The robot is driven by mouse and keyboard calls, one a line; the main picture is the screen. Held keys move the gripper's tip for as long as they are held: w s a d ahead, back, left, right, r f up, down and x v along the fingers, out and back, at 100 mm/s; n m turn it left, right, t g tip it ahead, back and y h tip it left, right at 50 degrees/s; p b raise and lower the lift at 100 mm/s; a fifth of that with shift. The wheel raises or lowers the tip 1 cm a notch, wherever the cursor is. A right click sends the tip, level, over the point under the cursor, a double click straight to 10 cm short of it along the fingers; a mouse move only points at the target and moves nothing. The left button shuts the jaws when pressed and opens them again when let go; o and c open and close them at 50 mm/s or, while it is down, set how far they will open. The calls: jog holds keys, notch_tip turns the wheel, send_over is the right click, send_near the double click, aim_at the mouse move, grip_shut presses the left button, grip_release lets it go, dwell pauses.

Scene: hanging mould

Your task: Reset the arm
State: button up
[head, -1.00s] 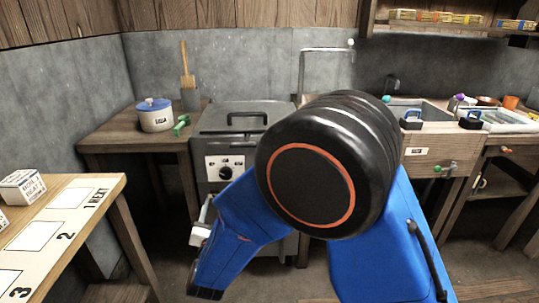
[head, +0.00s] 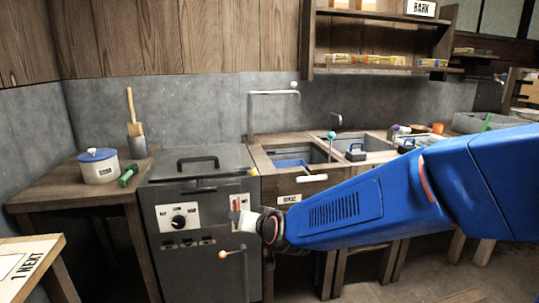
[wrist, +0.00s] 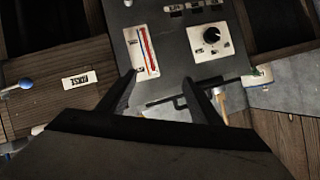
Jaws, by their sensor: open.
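My blue arm reaches in from the right of the head view. Its wrist end stops in front of the grey metal cabinet (head: 205,265). In the wrist view my gripper (wrist: 163,84) shows two dark fingers spread apart with nothing between them. The cabinet front (wrist: 185,70) lies beyond the fingers, with a red-marked gauge (wrist: 148,50) and a black dial (wrist: 211,35). In the head view the fingers are too small to make out clearly.
A wooden sink bench (head: 315,180) stands right of the cabinet. A side table (head: 60,187) at left bears a blue-lidded pot (head: 98,170) and a green-handled tool (head: 128,176). A numbered board (head: 22,262) is at the lower left. Shelves (head: 385,62) hang above.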

jog(key=s+d+r+g+h, duration=0.15)
jog(key=s+d, duration=0.35)
jog(key=d, duration=0.7)
jog(key=s+d+f+g+h, duration=0.1)
jog(key=s+d+g+h, duration=0.1)
jog(key=s+d, duration=0.9)
jog(key=s+d+f+g+h, duration=0.2)
jog(key=s+d+g, duration=0.1)
jog(key=s+d, duration=0.9)
jog(key=shift+s+d+f+h, duration=0.3)
jog(key=shift+s+h, duration=0.05)
jog(key=shift+s, duration=0.75)
